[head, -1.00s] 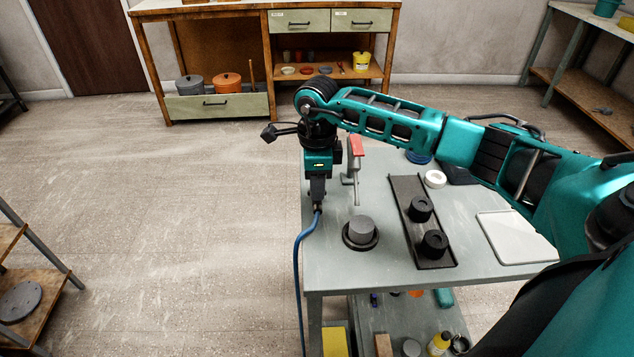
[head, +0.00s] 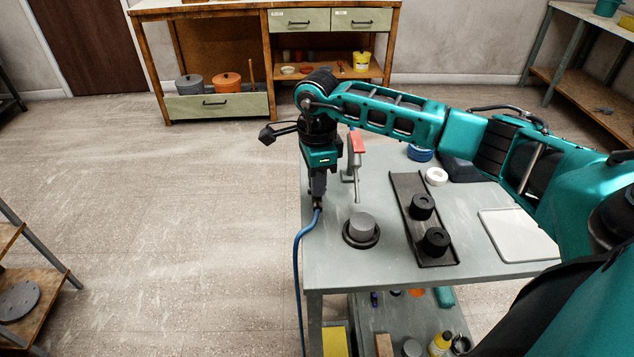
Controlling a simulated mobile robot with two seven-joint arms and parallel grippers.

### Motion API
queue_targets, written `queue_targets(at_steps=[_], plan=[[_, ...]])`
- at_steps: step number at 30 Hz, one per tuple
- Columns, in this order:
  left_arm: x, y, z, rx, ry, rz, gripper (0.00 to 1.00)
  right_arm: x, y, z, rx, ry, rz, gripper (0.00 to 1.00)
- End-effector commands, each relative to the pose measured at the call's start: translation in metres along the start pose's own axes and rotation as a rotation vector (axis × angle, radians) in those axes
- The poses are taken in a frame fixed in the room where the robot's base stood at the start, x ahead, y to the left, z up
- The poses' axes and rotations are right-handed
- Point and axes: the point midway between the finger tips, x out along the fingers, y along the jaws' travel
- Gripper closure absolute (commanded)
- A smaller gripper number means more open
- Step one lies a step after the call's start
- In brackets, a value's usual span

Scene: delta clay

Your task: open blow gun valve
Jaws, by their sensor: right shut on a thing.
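My right gripper (head: 318,203) points down at the table's left edge. It is shut on the upper end of a blue hose (head: 298,255), which hangs down past the table edge towards the floor. The grip itself is small, and I cannot make out the fitting between the fingers. A blow gun (head: 357,168) with a red top part and a grey nozzle pointing down stands just right of the gripper, apart from it, by a small grey stand. I cannot make out a separate valve. My left gripper is not in view.
On the grey table (head: 315,265) are a grey cylinder (head: 362,228) on a dark round base, a dark tray (head: 443,258) with two black round parts, a white tape roll (head: 436,176), blue rings (head: 420,153) and a pale tray (head: 517,236).

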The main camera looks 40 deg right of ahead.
Motion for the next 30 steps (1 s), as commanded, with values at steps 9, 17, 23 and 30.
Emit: queue_targets(at_steps=[9,17,23,30], plan=[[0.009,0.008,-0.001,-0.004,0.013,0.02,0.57,0.001,-0.001,0.0,-0.297,0.0,-0.003,1.0],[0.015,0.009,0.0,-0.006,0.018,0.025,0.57,0.001,-0.001,0.0,-0.544,0.0,-0.003,1.0],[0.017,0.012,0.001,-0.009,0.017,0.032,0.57,0.001,-0.001,0.0,-0.734,-0.001,-0.003,1.0],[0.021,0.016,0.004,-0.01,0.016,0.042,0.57,0.0,-0.001,0.0,-0.959,-0.001,-0.004,1.0]])
